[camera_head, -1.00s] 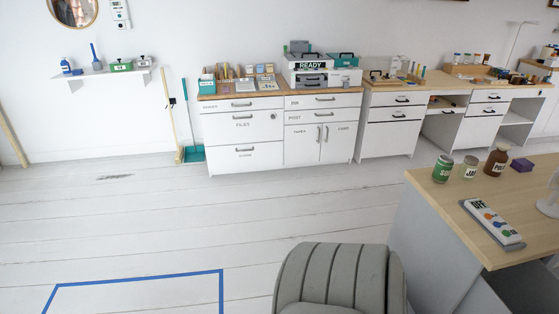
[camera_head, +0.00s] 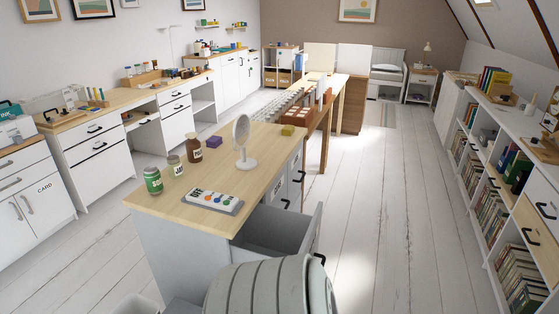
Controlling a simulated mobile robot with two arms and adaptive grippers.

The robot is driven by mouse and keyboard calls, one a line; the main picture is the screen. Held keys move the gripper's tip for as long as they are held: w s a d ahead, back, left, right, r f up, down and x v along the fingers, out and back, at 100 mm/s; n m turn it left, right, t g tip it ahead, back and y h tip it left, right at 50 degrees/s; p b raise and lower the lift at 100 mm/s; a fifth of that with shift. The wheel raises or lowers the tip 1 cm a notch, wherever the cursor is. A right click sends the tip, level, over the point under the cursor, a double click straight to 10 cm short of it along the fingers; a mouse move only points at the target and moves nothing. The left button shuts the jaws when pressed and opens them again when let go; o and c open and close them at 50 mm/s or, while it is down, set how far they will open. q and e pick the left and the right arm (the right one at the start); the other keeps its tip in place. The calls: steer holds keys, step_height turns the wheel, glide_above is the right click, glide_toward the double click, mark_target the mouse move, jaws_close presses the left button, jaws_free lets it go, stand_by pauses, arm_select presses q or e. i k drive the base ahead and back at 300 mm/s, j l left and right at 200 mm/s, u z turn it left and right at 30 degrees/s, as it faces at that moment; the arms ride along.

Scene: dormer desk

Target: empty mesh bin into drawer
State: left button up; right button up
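An open drawer (camera_head: 270,228) sticks out from the right side of the near wood-topped desk (camera_head: 245,165). Its visible inside is pale grey, and I see nothing lying in it. A black handle (camera_head: 320,258) shows at its front. I cannot make out a mesh bin in this view. Neither of my grippers is in view.
The desk holds a green jar (camera_head: 153,181), brown bottle (camera_head: 194,148), round mirror (camera_head: 243,143) and labelled tray (camera_head: 212,201). Bookshelves (camera_head: 500,185) line the right wall. White plank floor (camera_head: 385,220) is clear between desk and shelves. White cabinets (camera_head: 90,160) stand left.

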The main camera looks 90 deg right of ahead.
mark_target(270, 232)
steer(key=z, duration=3.05)
steer(key=u, duration=0.6)
steer(key=i+l+u, duration=0.1)
steer(key=u, duration=1.1)
steer(key=l+u, duration=0.15)
steer(key=u, duration=0.45)
steer(key=l+u, duration=0.1)
steer(key=u, duration=0.5)
steer(key=l+u, duration=0.1)
steer(key=u, duration=0.5)
steer(key=l+u, duration=0.1)
steer(key=u, duration=0.5)
steer(key=l+u, duration=0.1)
steer(key=u, duration=0.45)
steer(key=k+l+u, duration=0.1)
steer(key=k, duration=0.25)
steer(key=z, duration=0.45)
steer(key=k+l+z, duration=0.1)
steer(key=z, duration=0.85)
steer(key=l+z, duration=0.1)
steer(key=z, duration=0.4)
steer(key=l+z, duration=0.1)
steer(key=z, duration=0.35)
steer(key=l+z, duration=0.1)
steer(key=z, duration=0.4)
steer(key=l+z, duration=0.1)
steer(key=z, duration=0.35)
